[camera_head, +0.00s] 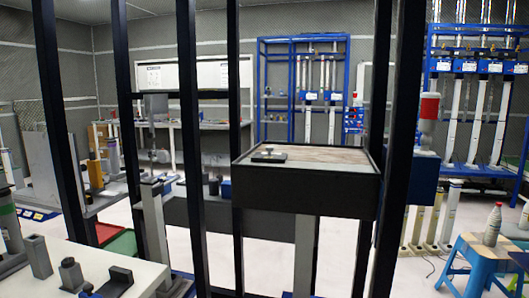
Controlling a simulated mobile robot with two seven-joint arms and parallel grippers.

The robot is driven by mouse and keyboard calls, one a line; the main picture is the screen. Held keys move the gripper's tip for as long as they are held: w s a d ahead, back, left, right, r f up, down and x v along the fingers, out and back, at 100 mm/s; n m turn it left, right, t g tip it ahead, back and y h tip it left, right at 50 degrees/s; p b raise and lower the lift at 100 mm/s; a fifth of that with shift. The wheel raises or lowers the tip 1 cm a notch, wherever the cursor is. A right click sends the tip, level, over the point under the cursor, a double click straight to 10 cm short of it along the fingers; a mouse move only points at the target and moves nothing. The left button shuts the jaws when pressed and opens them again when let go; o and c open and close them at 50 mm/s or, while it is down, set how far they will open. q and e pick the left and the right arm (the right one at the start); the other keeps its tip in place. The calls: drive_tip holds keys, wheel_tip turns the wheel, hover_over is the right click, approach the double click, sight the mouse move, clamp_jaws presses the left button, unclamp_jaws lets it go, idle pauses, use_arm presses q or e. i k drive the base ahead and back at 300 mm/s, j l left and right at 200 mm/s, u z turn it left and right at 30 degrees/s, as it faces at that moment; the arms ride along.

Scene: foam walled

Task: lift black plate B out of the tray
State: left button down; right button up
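A dark, shallow-walled tray (305,196) stands on a pale post in the middle of the view, with a greyish and wood-coloured floor inside. A small flat dark piece with a raised middle (268,156) lies in it, near the left side. It may be black plate B, but I see no label and cannot tell. The tray's front wall hides part of its floor. Neither of my grippers shows, and nothing touches the dark piece from above.
Several black upright bars (196,150) cross the near view. A white table (100,270) with dark blocks is at lower left. Blue racks (304,92) stand behind.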

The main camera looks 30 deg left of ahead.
sight(269, 157)
drive_tip(key=i+z, duration=0.15)
drive_tip(key=z, duration=0.3)
drive_tip(key=i+j+z, duration=0.1)
drive_tip(key=z, duration=0.35)
drive_tip(key=i+j+z, duration=0.1)
drive_tip(key=j+z, duration=0.15)
drive_tip(key=z, duration=0.15)
drive_tip(key=j+z, duration=0.15)
drive_tip(key=z, duration=0.75)
drive_tip(key=j+z, duration=0.25)
drive_tip(key=z, duration=0.65)
drive_tip(key=j+z, duration=0.2)
drive_tip(key=z, duration=0.7)
drive_tip(key=k+j+z, duration=0.1)
drive_tip(key=z, duration=0.75)
drive_tip(key=k+z, duration=0.1)
drive_tip(key=z, duration=0.8)
drive_tip(key=k+z, duration=0.15)
drive_tip(key=z, duration=0.75)
drive_tip(key=k+l+z, duration=0.1)
drive_tip(key=z, duration=0.8)
drive_tip(key=l+z, duration=0.2)
drive_tip(key=z, duration=0.7)
